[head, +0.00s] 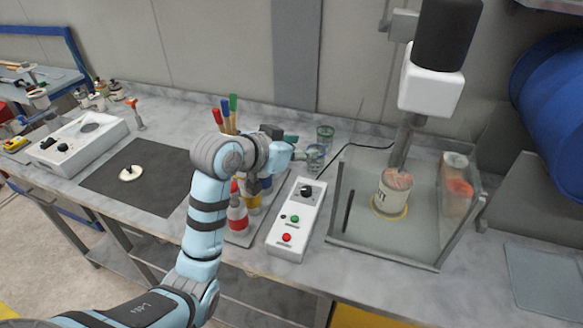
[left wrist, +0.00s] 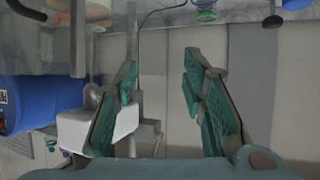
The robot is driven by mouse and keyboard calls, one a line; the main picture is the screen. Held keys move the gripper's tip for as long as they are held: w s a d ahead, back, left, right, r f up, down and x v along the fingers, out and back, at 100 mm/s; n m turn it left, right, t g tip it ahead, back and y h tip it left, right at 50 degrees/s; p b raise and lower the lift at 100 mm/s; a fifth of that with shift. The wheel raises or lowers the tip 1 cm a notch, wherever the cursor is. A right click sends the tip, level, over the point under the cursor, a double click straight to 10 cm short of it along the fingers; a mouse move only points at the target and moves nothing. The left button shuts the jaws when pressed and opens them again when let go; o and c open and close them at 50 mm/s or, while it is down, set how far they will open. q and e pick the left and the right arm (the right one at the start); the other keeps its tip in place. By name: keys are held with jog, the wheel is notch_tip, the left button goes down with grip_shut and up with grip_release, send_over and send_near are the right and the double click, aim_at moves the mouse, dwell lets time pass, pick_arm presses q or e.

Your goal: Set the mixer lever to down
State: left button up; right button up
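The mixer (head: 432,90) has a black motor over a white block, with a shaft reaching down into a labelled can (head: 392,197). A small grey bracket (head: 401,25) sticks out to the left of the motor; I cannot tell whether it is the lever. My left gripper (head: 302,153) is left of the mixer, apart from it, above the bench near the wall. In the left wrist view the fingers of my left gripper (left wrist: 165,95) are spread with nothing between them. The white block (left wrist: 90,128) shows there partly behind one finger. My right gripper is out of view.
A white control box (head: 296,225) with a black knob and green and red buttons stands below my left gripper. A clear-walled enclosure (head: 385,250) surrounds the can. Bottles (head: 238,215) stand beside my arm. A blue drum (head: 552,100) is at right.

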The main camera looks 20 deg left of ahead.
pick_arm(q)
jog(key=shift+g+y, duration=0.3)
jog(key=shift+g, duration=0.1)
jog(key=shift+s+a+f, duration=0.15)
jog(key=shift+s+f, duration=0.15)
jog(key=shift+f, duration=0.4)
jog(key=shift+s+a+f, duration=0.15)
jog(key=shift+s+f, duration=0.15)
jog(key=shift+f, duration=0.4)
jog(key=shift+s+a+f, duration=0.15)
jog(key=shift+s+f, duration=0.15)
jog(key=shift+f, duration=0.4)
